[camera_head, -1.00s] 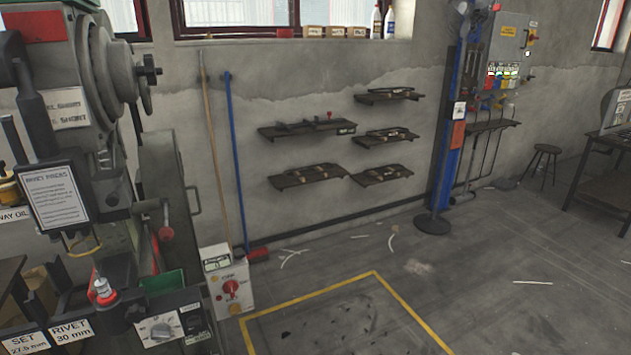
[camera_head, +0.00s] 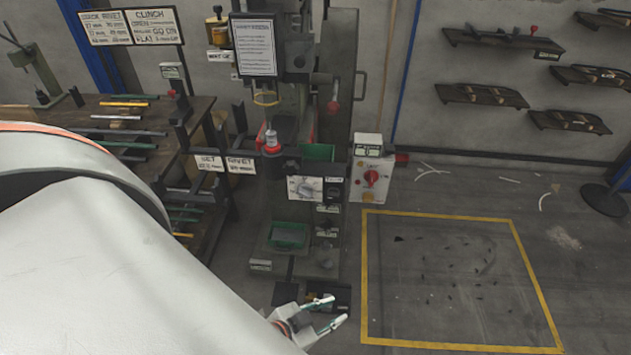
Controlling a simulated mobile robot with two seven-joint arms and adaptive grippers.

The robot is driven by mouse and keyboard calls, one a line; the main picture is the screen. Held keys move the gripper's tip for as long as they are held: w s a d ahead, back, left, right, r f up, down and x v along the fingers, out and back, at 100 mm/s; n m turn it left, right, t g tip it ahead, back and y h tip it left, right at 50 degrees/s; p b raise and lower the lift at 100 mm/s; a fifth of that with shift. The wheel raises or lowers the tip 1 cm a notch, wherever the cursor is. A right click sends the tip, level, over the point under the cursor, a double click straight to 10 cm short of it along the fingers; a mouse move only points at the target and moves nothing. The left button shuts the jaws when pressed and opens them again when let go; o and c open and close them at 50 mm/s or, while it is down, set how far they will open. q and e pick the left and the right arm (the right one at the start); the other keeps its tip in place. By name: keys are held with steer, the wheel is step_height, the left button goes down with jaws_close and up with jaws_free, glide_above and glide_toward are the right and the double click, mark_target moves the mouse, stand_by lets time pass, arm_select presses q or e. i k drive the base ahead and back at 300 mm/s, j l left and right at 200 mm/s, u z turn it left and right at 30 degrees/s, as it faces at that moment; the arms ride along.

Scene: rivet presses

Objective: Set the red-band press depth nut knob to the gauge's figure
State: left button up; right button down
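The press (camera_head: 340,110) stands against the wall, with a red band (camera_head: 271,142) around its tool below the hanging notice (camera_head: 253,45). A box with a small display (camera_head: 368,151) and a red knob (camera_head: 371,178) stands to the right. My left gripper (camera_head: 340,308) is open and empty, below and in front of the press, apart from the knob. My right gripper is out of view.
A bench with coloured rods (camera_head: 118,117) stands at left, partly behind my pale arm. A green tray (camera_head: 287,236) sits low on the press. A yellow-outlined floor area (camera_head: 455,280) at right is open. Wall shelves (camera_head: 480,96) hang at the upper right.

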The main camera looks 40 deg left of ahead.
mark_target(305, 191)
steer(key=u, duration=1.3)
